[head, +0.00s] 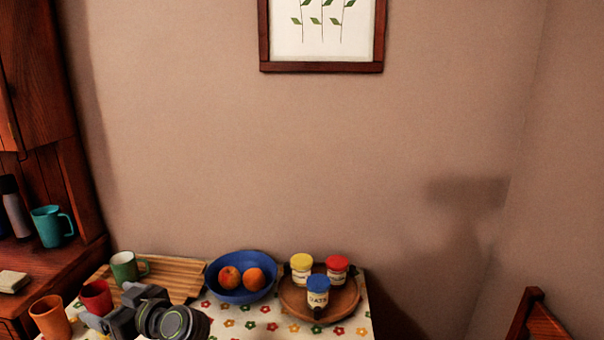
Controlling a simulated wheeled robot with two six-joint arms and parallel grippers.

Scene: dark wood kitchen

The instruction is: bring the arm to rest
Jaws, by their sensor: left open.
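My left gripper (112,308) shows at the bottom left of the head view, grey and black, in front of the table. Its fingers point left, towards the mugs, and are open. I see nothing held between them. A red mug (97,297) shows just behind the fingers; whether they touch it I cannot tell. My right gripper is out of view.
The flowered tablecloth (240,318) bears a wooden board (178,277), a green mug (124,268), an orange mug (50,317), a blue fruit bowl (241,292) and a round tray (349,305) with three jars. A dark cabinet (40,80) stands left, a chair (540,322) right.

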